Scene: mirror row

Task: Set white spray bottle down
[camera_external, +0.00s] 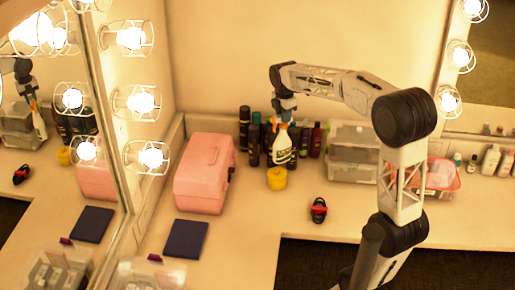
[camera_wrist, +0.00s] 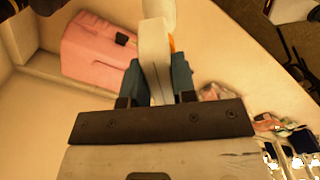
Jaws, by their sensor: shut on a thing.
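The white spray bottle (camera_external: 281,148) has a green-marked label and an orange trigger. It hangs upright from my gripper (camera_external: 284,114) in the external view, near the back of the counter. In the wrist view its white body (camera_wrist: 156,55) sits between the two blue fingers of my gripper (camera_wrist: 157,82), which are shut on it. In the external view its lower end overlaps a yellow jar (camera_external: 277,179) in the picture. I cannot tell whether the bottle touches the counter (camera_external: 250,222).
A pink case (camera_external: 203,172) stands left, with a dark blue book (camera_external: 187,238) in front. Several dark bottles (camera_external: 254,140) stand behind. Clear drawers (camera_external: 352,152) stand right. A red-black item (camera_external: 319,210) lies in front. The front middle counter is free. A mirror (camera_external: 65,130) bounds the left.

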